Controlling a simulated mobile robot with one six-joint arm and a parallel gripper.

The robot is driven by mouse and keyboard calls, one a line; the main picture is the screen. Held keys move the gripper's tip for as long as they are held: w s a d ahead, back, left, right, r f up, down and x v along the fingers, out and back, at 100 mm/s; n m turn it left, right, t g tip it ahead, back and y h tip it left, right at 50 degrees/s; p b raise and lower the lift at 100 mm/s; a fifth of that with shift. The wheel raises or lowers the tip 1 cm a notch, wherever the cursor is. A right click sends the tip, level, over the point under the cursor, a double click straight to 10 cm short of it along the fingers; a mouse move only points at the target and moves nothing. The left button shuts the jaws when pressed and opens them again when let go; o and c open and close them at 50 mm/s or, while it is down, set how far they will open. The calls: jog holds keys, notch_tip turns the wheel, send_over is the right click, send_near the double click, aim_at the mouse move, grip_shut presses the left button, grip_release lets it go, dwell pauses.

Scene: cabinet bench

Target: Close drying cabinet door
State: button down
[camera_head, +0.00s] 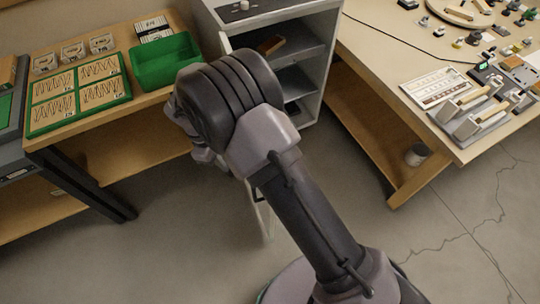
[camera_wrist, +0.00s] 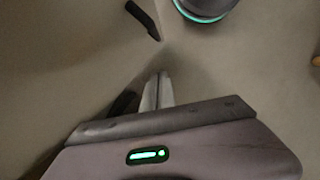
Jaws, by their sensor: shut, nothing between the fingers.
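The drying cabinet (camera_head: 326,60) stands grey and open-fronted at the back middle of the head view, with its shelves showing. Its door (camera_head: 266,215) stands open. Only a thin pale strip of it shows beside my arm, which hides most of the rest. In the wrist view a broad beige panel (camera_wrist: 60,50), apparently the door, fills the left side, with a dark bar like a handle (camera_wrist: 143,18) at the top. My gripper (camera_wrist: 159,82) is shut and empty, close to that panel. I cannot tell whether it touches. In the head view my arm hides the fingers.
A wooden bench (camera_head: 160,110) with green trays is left of the cabinet. A cluttered workbench (camera_head: 385,60) is at right, with a small pot (camera_head: 416,154) on its lower shelf. The grey floor (camera_head: 460,230) at lower right is clear. A brown item (camera_head: 270,45) lies inside the cabinet.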

jog(key=s+d+f+b, duration=0.1)
jog(key=d+f+b, duration=0.3)
jog(key=f, duration=0.7)
jog(key=shift+s+d+f+n+b, duration=0.25)
jog(key=shift+d+f+n+b, duration=0.05)
jog(key=shift+d, duration=0.7)
